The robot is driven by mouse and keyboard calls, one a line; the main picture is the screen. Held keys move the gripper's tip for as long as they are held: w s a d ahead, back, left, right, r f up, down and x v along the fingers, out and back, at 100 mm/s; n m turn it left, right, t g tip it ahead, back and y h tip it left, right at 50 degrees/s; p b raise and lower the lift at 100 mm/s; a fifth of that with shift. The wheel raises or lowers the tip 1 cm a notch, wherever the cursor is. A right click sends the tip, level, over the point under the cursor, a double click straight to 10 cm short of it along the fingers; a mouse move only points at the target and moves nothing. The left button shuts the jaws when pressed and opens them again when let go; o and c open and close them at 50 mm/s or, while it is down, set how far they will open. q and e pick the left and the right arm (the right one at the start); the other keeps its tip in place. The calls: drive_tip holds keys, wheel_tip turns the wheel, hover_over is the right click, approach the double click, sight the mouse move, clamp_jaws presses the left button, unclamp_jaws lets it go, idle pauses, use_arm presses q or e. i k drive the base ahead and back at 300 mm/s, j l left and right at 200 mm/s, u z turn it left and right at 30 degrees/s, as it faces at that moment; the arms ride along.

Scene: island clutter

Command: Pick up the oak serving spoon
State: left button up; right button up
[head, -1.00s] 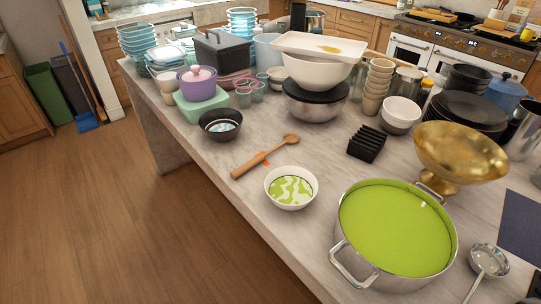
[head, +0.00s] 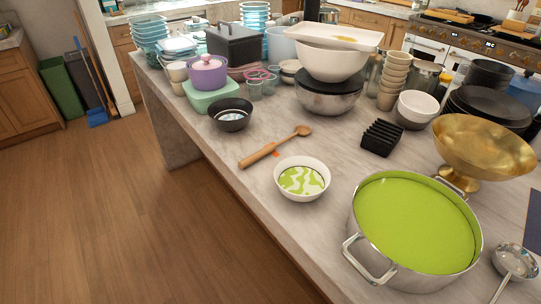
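The oak serving spoon (head: 262,153) lies on the island's marble top near its front edge. Its thick handle end points toward the edge at lower left, and its round bowl points to the upper right. A small orange mark shows on the counter beside the handle. Nothing covers the spoon. Neither of my grippers shows in the head view.
A white bowl with green soup (head: 302,179) stands just right of the spoon, and a dark bowl (head: 230,114) behind it. A large steel pot of green soup (head: 414,228), a black rack (head: 381,138) and a gold bowl (head: 484,150) stand further right. The floor (head: 150,235) in front is clear.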

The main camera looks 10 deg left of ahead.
sight(302, 130)
drive_tip(key=j+z, duration=0.1)
drive_tip(key=z, duration=0.35)
drive_tip(key=j+z, duration=0.1)
drive_tip(key=z, duration=0.4)
drive_tip(key=j+z, duration=0.1)
drive_tip(key=z, duration=0.35)
drive_tip(key=j+z, duration=0.25)
drive_tip(key=j, duration=0.15)
drive_tip(key=k+j+z, duration=0.2)
drive_tip(key=j, duration=0.2)
drive_tip(key=j+z, duration=0.25)
drive_tip(key=j, duration=0.15)
drive_tip(key=k+j+z, duration=0.45)
drive_tip(key=j, duration=0.2)
drive_tip(key=i+j, duration=0.05)
